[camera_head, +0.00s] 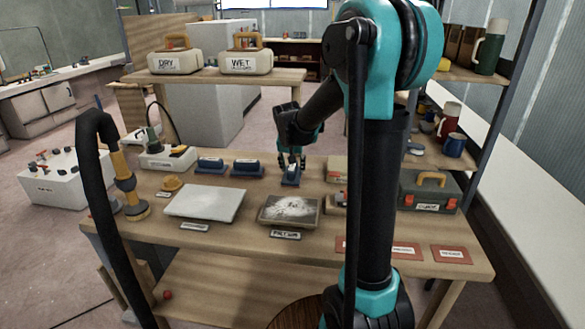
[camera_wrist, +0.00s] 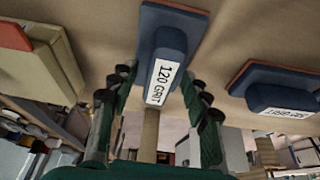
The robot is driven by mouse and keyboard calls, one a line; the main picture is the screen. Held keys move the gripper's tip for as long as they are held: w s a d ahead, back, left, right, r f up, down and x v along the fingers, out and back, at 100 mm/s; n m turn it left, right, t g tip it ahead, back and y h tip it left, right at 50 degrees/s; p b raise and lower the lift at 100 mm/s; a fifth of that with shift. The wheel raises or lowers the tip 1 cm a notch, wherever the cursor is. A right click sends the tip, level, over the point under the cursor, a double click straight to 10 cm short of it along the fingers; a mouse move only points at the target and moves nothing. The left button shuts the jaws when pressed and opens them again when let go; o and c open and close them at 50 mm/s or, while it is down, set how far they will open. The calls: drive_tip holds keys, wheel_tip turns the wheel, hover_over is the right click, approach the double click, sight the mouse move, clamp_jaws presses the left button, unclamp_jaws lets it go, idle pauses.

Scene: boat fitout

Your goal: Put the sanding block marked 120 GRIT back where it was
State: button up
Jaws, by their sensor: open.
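The sanding block marked 120 GRIT (camera_wrist: 168,60) is dark blue with a raised grip and a white label. It appears to rest on the wooden bench (camera_head: 330,240); in the head view it is the rightmost blue block (camera_head: 290,178) of the row. My gripper (camera_head: 291,162) is open just above it, pointing down. In the wrist view my gripper's fingers (camera_wrist: 160,85) stand on both sides of the block's labelled end, with gaps visible. Whether they touch it I cannot tell.
Two similar blue blocks, a middle one (camera_head: 247,168) and a left one (camera_head: 210,165), stand to the left. A pale panel (camera_head: 205,203) and a powdery dark panel (camera_head: 290,210) lie in front. A green toolbox (camera_head: 428,192) stands right. A shelf (camera_head: 285,76) rises behind.

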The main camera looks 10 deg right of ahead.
drive_tip(key=v, duration=1.2)
